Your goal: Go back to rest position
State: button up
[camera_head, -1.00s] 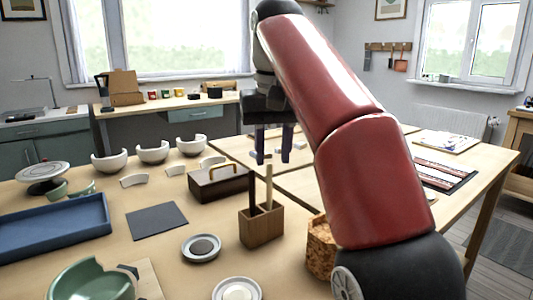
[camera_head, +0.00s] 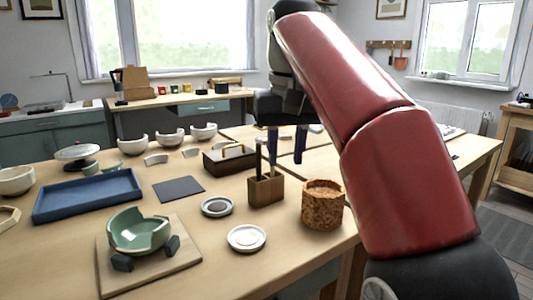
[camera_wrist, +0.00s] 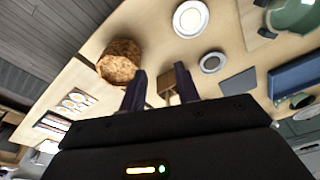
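My gripper (camera_head: 286,146) hangs from my raised red arm, above the table behind the wooden brush holder (camera_head: 266,190). Its two dark fingers are apart with nothing seen between them. In the wrist view my gripper (camera_wrist: 160,88) also shows both fingers spread and empty. A cork container (camera_head: 322,205) stands to the right of the brush holder; the cork container also shows in the wrist view (camera_wrist: 119,62). A chipped green bowl (camera_head: 140,232) sits between dark supports on a wooden board (camera_head: 185,258) at the front left.
A blue tray (camera_head: 88,194), a dark mat (camera_head: 179,189), two small round dishes (camera_head: 247,238) and a dark box (camera_head: 229,160) with a handle stand on the table (camera_head: 210,272). Several white broken bowls (camera_head: 170,137) line its far side. A window (camera_head: 195,35) is behind.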

jog(key=s+d+f+t, duration=0.1)
jog(key=s+d+f, duration=0.3)
jog(key=s+f, duration=0.2)
jog(key=s+d+f+m+t, duration=0.1)
jog(key=s+d+f, duration=0.3)
jog(key=f, duration=0.7)
jog(key=s+d+f+m+t, duration=0.1)
jog(key=s+d+f, duration=0.3)
jog(key=s+f, duration=0.5)
jog(key=shift+f+t, duration=0.2)
jog(key=shift+t, duration=0.2)
jog(key=shift+a, duration=0.1)
